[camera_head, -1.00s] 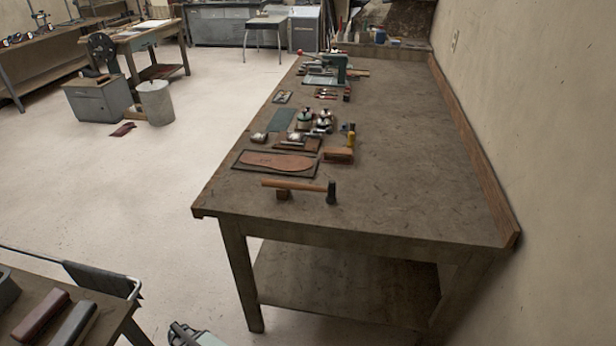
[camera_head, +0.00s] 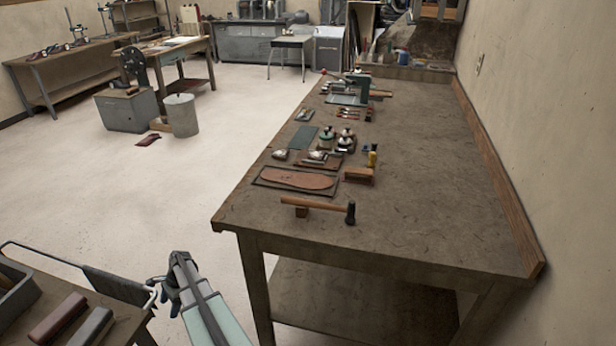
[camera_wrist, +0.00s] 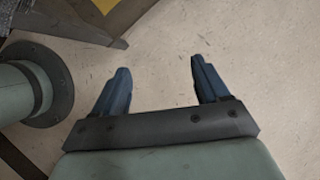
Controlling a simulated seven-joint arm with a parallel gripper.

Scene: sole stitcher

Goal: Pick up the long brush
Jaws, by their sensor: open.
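My gripper (camera_wrist: 159,72) is open and empty over the pale floor in the wrist view. In the head view my gripper (camera_head: 159,292) is at the lower left, between the long workbench and the near left table. Two long narrow blocks, a reddish-brown one (camera_head: 58,318) and a grey one (camera_head: 92,328), lie side by side on the near table. A short brown block (camera_head: 358,175) lies on the workbench near the sole. I cannot tell for sure which of these is the long brush. My gripper touches none of them.
The workbench (camera_head: 430,185) holds a hammer (camera_head: 318,205), a leather sole (camera_head: 298,179), small pots and tools along its left side; its right side is clear. A grey bin (camera_head: 15,290) and a dark rail (camera_head: 115,285) are at the near table (camera_head: 35,335). The floor between is open.

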